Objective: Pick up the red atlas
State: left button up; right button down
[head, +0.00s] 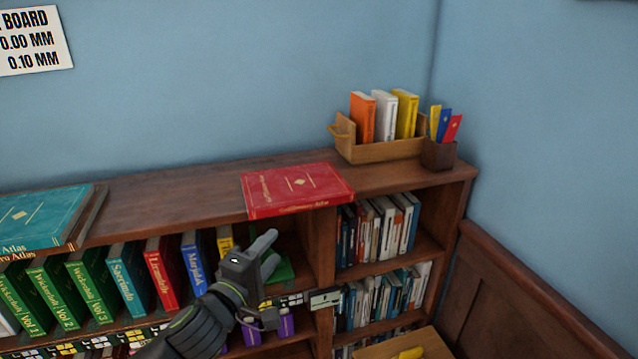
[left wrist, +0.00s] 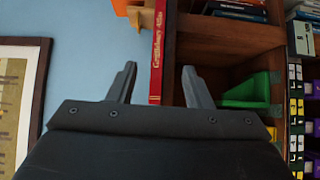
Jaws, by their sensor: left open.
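The red atlas (head: 297,188) lies flat on the bookcase's top board, its spine edge at the front edge of the board. In the left wrist view its red spine (left wrist: 157,50) shows upright between the fingertips, beyond them. My left gripper (head: 271,252) is open and empty, in front of the shelf and below the atlas. In the left wrist view the gripper (left wrist: 159,70) has both fingers apart, with nothing held. My right gripper is not in view.
A wooden box (head: 385,150) with several books and a pen cup (head: 439,154) stand right of the atlas. A teal atlas (head: 40,217) lies on a stack at the left. The top board (head: 165,200) between is clear. A green bookend (left wrist: 247,92) is on the shelf below.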

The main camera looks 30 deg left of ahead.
pick_arm(q)
jog(key=p, duration=0.1)
send_near(305, 207)
jog(key=w+p, duration=0.1)
jog(key=w, duration=0.3)
jog(key=shift+w+a, duration=0.15)
jog(key=shift+w+p, duration=0.35)
jog(key=shift+w, duration=0.05)
jog(key=w+p, duration=0.1)
jog(key=w, duration=0.1)
jog(key=w+p, duration=0.1)
jog(key=w, duration=0.1)
jog(key=shift+w+a, duration=0.1)
jog(key=shift+a, duration=0.3)
jog(key=shift+w, duration=0.45)
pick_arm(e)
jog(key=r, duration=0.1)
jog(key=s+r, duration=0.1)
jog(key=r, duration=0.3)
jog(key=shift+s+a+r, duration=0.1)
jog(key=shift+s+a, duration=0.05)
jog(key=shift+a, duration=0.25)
pick_arm(q)
jog(key=shift+c, duration=0.3)
grip_shut()
